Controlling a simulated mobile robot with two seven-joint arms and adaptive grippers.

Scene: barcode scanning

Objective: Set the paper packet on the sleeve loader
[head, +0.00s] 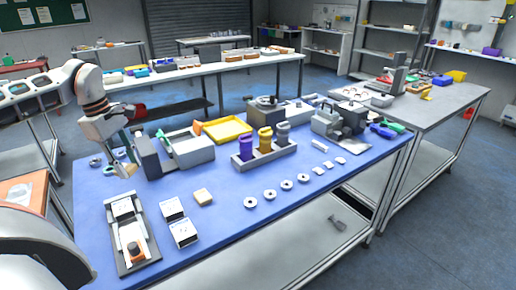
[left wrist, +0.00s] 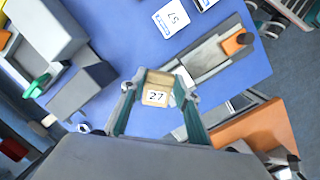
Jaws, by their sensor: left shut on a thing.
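My left gripper (head: 124,171) hangs above the left edge of the blue table and is shut on a tan paper packet (head: 131,171). In the left wrist view the packet (left wrist: 157,88) sits between the two fingers, with a white label reading 27 facing the camera. A long grey tray with pale rails and an orange block, which looks like the sleeve loader (head: 124,215), lies at the table's front left. It also shows in the left wrist view (left wrist: 205,60), apart from the packet. My right gripper is not in view.
A grey box-like machine (head: 190,149) stands behind. White rings (head: 250,202) line the front, and a holder with coloured scanners (head: 265,155) stands mid-table.

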